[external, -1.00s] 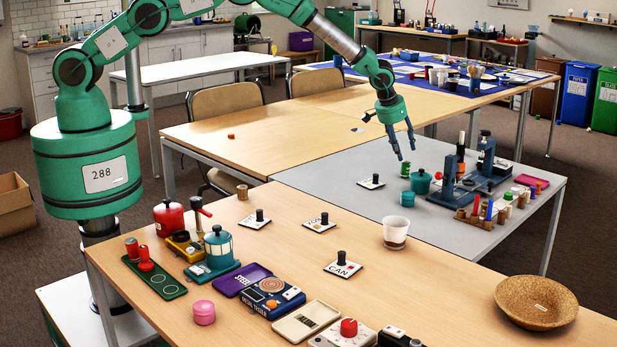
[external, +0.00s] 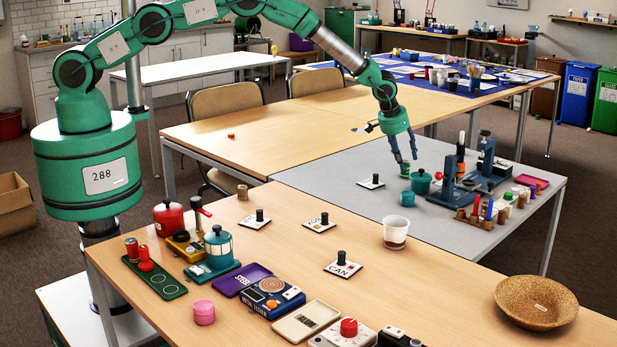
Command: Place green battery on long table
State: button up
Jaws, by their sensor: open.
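A small green cylinder, apparently the green battery (external: 405,171), stands upright on the grey table (external: 340,196), just left of a teal pot (external: 421,182). My gripper (external: 407,163) is open and points down. Its fingertips are at the top of the green battery; I cannot tell whether they touch it or are around it. A long wooden table (external: 300,258) fills the foreground, in front of the grey table.
A small white cup (external: 407,199), blue-grey stands (external: 446,182) and a rack of small bottles (external: 482,217) are near the gripper. The wooden table holds a cork bowl (external: 537,301), a glass cup (external: 395,233) and a CAN card (external: 343,268). Its middle has bare room.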

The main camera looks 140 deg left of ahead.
jog(key=shift+x, duration=1)
grip_shut()
